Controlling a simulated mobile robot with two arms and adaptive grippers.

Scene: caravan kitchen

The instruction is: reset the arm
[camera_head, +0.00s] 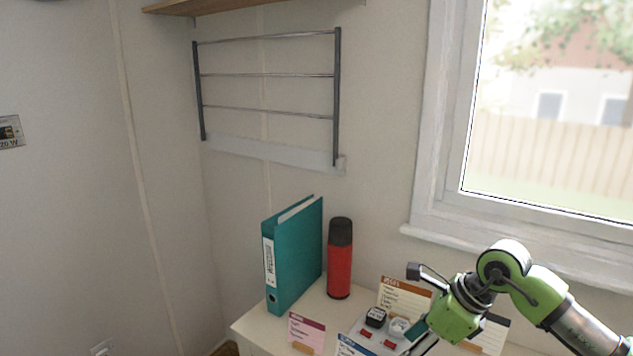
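My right arm (540,297), green and dark grey, comes in from the lower right and bends down over the counter. Its gripper (424,340) points down and to the left at the bottom edge, over the small items there. Its fingertips are not clearly visible, so I cannot tell whether it is open or shut. My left arm and gripper are not in view.
A teal binder (292,255) and a red flask with a black cap (339,262) stand upright on the white counter (262,327). Cards, including a pink one (306,333), and small containers (376,317) are near the gripper. A wall rack (268,108) and window (550,110) are behind.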

